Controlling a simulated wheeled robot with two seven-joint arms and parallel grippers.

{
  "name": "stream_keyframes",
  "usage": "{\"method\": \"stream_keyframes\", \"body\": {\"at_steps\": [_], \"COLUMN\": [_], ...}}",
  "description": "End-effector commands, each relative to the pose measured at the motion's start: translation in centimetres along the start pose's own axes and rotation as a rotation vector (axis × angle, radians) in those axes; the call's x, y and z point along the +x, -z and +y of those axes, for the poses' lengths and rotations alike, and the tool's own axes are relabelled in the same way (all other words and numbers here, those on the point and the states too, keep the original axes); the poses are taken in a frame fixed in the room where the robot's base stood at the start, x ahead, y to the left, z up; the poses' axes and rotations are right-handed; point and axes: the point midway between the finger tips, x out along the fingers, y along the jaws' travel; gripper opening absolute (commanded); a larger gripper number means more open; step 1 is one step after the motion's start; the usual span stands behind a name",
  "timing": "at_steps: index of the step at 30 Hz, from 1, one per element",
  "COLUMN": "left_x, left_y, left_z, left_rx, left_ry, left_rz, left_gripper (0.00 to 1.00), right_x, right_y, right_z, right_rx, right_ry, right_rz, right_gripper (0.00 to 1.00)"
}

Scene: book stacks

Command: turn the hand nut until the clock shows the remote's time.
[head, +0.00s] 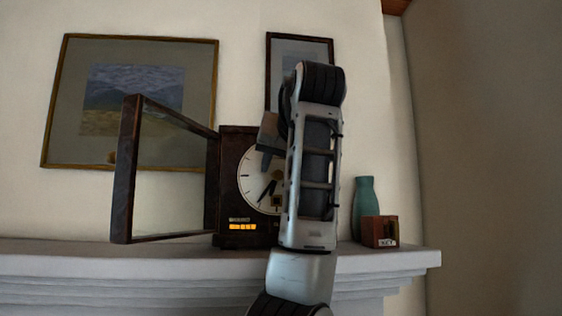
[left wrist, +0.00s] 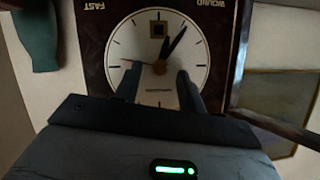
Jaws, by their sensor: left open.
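The clock (head: 232,190) stands on the mantel in a dark wooden case, its pale dial partly hidden by my left arm. In the left wrist view the dial (left wrist: 127,45) appears upside down, with dark hands (left wrist: 177,40) pointing to the upper right and a thin red hand pointing left. The hand nut (left wrist: 160,67) is a small brass-coloured round at the dial's centre. My left gripper (left wrist: 157,78) is open, its fingertips on either side just below the nut in that view; I cannot tell whether they touch. An orange lit readout (head: 242,226) is on the case's lower left, too small to read.
The clock's glazed door (head: 125,170) stands swung open to the left. A teal vase (head: 364,205) and a small wooden box (head: 380,232) with a display stand right on the mantel (head: 400,262). Framed pictures hang behind.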

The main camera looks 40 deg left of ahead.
Motion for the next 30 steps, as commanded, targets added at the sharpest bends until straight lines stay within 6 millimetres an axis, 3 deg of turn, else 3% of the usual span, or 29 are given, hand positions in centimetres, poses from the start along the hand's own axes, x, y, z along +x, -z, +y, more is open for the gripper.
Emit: {"method": "stream_keyframes", "body": {"at_steps": [12, 17, 30], "left_x": [0.97, 0.96, 0.93], "left_y": [-0.02, -0.02, 0.01], "left_z": [-0.01, -0.01, 0.09], "left_rx": [-0.001, -0.001, 0.071], "left_ry": [-0.001, 0.000, 0.030], "left_rz": [0.001, 0.001, 0.001], "left_gripper": [0.40, 0.00, 0.00], "right_x": [-0.02, -0.01, 0.02], "right_y": [0.12, 0.12, 0.04], "right_z": [0.09, 0.10, 0.07], "right_rx": [0.000, 0.001, 0.001], "right_ry": [-0.002, -0.003, -0.002], "right_rz": [0.004, 0.004, 0.000], "right_gripper": [0.37, 0.37, 0.37]}}
